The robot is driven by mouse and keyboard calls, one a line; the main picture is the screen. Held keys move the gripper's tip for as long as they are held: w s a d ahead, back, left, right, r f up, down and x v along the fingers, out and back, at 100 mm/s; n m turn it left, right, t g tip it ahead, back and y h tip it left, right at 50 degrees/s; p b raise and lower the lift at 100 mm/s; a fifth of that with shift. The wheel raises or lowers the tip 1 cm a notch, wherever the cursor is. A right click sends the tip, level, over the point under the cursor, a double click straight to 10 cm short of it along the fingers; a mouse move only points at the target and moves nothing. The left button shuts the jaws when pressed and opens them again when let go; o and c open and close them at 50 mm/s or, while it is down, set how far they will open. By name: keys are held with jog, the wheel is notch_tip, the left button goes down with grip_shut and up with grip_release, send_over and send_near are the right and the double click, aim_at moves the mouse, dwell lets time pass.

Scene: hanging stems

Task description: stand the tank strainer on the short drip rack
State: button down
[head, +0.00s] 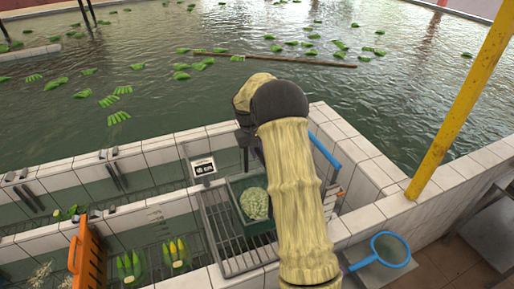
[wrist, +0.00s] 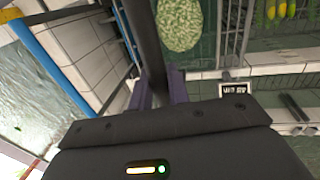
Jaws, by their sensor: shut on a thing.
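In the wrist view my gripper (wrist: 158,82) is shut on a dark upright part of the strainer (wrist: 145,35), beside the pale mass (wrist: 180,25). The short drip rack, a grating of metal bars (head: 218,233), lies around and under the box. I cannot tell whether the box touches the bars. My arm hides its right side.
White tiled tank walls (head: 160,152) surround the rack. An orange slatted divider (head: 88,258) and banana bunches (head: 176,252) are at left. A small sign (head: 203,167) stands by the rack. A blue hoop net (head: 390,249) and yellow post (head: 460,100) are at right. Open water lies beyond.

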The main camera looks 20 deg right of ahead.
notch_tip(320, 180, down, 5)
jog(key=b, duration=0.3)
jog(key=shift+r, duration=0.1)
dwell(0.4)
jog(key=shift+f, duration=0.35)
dwell(0.4)
jog(key=c, duration=1.3)
grip_release()
jog(key=shift+o, duration=0.2)
